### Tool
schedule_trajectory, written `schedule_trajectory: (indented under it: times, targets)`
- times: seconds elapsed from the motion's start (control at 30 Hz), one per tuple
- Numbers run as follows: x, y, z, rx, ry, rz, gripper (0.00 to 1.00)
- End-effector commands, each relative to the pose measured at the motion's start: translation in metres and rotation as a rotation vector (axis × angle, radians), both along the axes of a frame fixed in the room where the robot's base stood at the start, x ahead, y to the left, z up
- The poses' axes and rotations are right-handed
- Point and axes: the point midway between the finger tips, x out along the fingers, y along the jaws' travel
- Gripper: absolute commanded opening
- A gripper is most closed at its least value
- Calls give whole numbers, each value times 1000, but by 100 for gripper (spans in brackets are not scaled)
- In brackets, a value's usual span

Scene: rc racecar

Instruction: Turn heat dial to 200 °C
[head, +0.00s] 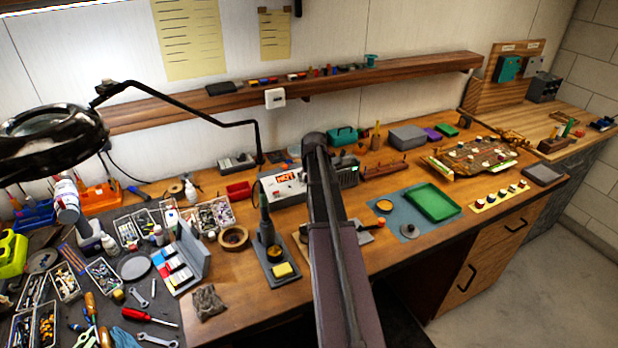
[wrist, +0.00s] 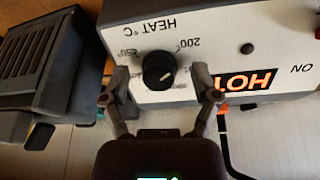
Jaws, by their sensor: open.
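The heat dial (wrist: 158,70) is a round black knob on the white front panel of the soldering station (wrist: 240,28), which appears upside down in the wrist view. Its light pointer mark aims toward the lower right of the picture. The "200°" label (wrist: 190,43) is printed at the knob's upper right. My gripper (wrist: 160,80) is open, with one finger on each side of the dial. I cannot tell whether either finger touches it. In the head view, the station (head: 280,186) is partly behind my arm, which hides the dial and my gripper.
An orange "HOT" display (wrist: 242,82) is lit beside the dial. A dark ribbed box (wrist: 42,60) stands next to the station. A green tray (head: 433,202) lies to the right.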

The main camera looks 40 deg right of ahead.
Motion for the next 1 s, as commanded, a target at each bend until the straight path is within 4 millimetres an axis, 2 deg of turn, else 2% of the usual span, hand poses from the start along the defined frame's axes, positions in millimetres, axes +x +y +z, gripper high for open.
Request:
schedule_trajectory:
  times: [0.47, 1.0]
  targets:
    - [1, -1, 0, 18, -6, -50, 79]
    - [1, -1, 1, 136, -34, -352, 79]
